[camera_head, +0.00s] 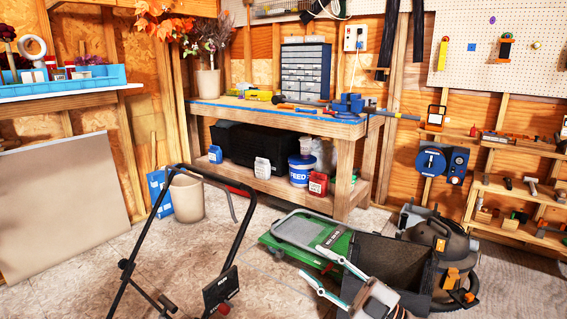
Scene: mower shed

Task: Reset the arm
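My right gripper (311,260) reaches in from the bottom edge, right of centre, pointing up and left. Its two slim fingers are spread apart with nothing between them. My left gripper and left arm are not in view.
The mower's black handle (192,177) stands at lower left. A black box (392,262) and a shop vacuum (448,240) are close to the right gripper. A workbench (345,128) stands behind. A beige bin (187,197) is at left. Some floor at lower left is bare.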

